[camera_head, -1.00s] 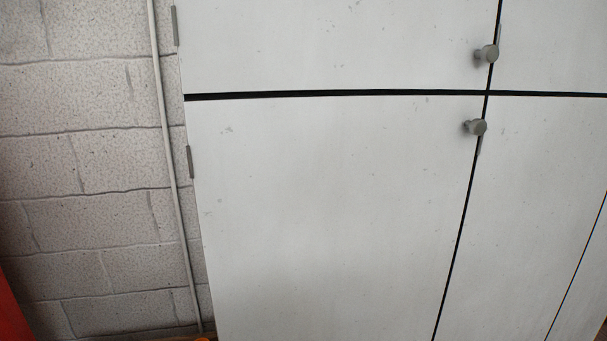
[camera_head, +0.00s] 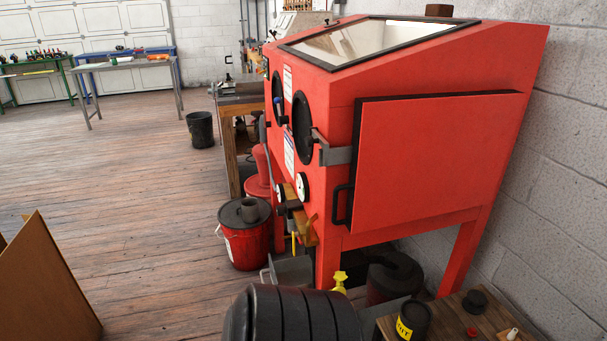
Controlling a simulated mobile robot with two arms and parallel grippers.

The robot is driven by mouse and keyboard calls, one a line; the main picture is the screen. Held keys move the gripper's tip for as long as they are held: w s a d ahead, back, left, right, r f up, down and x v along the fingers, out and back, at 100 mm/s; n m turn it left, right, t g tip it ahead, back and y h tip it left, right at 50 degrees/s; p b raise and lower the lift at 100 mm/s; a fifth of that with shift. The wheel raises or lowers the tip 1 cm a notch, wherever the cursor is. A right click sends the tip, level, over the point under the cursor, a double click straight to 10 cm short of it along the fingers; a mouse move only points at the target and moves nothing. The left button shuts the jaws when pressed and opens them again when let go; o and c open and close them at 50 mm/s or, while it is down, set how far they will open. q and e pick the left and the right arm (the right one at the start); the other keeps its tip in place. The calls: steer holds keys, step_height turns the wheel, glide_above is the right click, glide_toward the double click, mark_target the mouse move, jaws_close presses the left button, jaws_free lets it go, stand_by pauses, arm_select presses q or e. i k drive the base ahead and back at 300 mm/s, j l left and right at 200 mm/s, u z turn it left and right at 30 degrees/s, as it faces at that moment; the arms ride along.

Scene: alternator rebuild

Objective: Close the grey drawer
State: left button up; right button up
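No grey drawer can be made out in the current head view. Neither of my grippers is in view.
A red blasting cabinet (camera_head: 430,160) stands at the right against a block wall. Red buckets (camera_head: 245,235) and a black ribbed drum (camera_head: 292,318) stand by it. A wooden panel (camera_head: 45,285) is at the lower left. The plank floor (camera_head: 130,180) between is mostly clear.

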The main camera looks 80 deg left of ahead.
mark_target(297, 272)
steer(key=u, duration=0.45)
steer(key=j+u, duration=0.1)
steer(key=u, duration=0.4)
steer(key=j+u, duration=0.1)
steer(key=u, duration=0.8)
steer(key=j+u, duration=0.1)
steer(key=u, duration=0.85)
steer(key=i+j, duration=0.05)
